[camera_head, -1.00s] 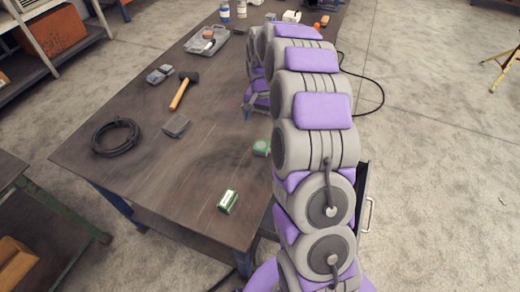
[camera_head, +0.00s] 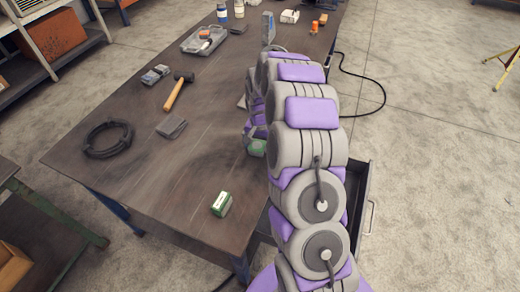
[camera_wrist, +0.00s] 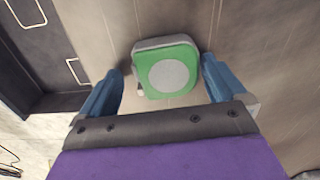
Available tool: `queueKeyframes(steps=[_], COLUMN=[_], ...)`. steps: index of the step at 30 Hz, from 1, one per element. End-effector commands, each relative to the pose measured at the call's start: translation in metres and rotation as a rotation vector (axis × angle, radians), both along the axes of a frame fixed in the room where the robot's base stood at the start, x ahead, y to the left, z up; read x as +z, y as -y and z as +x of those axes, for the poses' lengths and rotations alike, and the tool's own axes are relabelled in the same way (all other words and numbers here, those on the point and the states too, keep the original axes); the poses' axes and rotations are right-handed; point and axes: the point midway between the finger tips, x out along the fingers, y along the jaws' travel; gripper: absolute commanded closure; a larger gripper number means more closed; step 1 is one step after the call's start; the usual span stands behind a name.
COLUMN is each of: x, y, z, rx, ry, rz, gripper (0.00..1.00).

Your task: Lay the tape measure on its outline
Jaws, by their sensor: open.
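The tape measure (camera_wrist: 167,68) is a green rounded block with a grey disc on its face. In the wrist view it lies on the table between the two blue fingers of my gripper (camera_wrist: 161,70). In the head view the tape measure (camera_head: 257,148) shows as a green patch just below my gripper (camera_head: 254,132), partly hidden by my arm. I cannot make out its outline in either view.
The table (camera_head: 165,185) holds a green and white box (camera_head: 222,204), a hammer (camera_head: 178,91), a black cable coil (camera_head: 108,138), a dark flat block (camera_head: 171,126) and a grey tray (camera_head: 204,40). An open drawer (camera_head: 357,195) juts out at the right.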

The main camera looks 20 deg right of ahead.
Motion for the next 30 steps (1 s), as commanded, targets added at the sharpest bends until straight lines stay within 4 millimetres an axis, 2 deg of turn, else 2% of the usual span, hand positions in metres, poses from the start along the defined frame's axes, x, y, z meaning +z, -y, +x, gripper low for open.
queueKeyframes(steps=[7,17,27,30], x=[-0.0015,-0.0022,-0.0023,-0.0023], y=[-0.0038,0.0019,-0.0014,-0.0019], z=[0.0007,0.0003,0.0006,0.0006], rx=[0.002,0.001,0.001,0.001], ry=[0.002,0.001,0.000,0.000], rz=[-0.004,0.002,-0.001,-0.001], gripper=[0.03,0.35,0.67,0.73])
